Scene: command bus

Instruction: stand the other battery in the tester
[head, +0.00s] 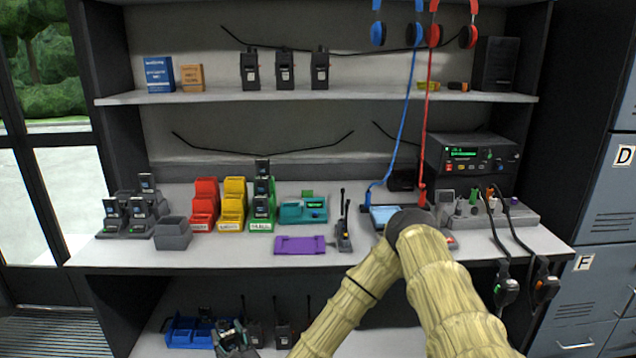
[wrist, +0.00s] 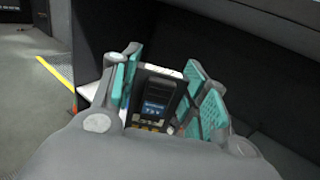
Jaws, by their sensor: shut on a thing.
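My gripper (head: 236,338) is low in front of the bench, beside the blue tray on the lower shelf. In the wrist view its teal-padded fingers (wrist: 160,98) are shut on a black battery (wrist: 155,105) with a blue label and a pale top edge. The battery's lower end is hidden by the gripper body. A teal unit with a small green display (head: 303,210), which looks like the tester, stands on the bench top, well above and right of my gripper. I cannot make out a battery standing in it.
A green bin (head: 262,225) with dark batteries, yellow bins (head: 232,210) and red bins (head: 204,208) stand left of the teal unit. A purple mat (head: 300,246) lies in front. A blue tray (head: 190,333) and radios sit below. The bench's front edge overhangs my gripper.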

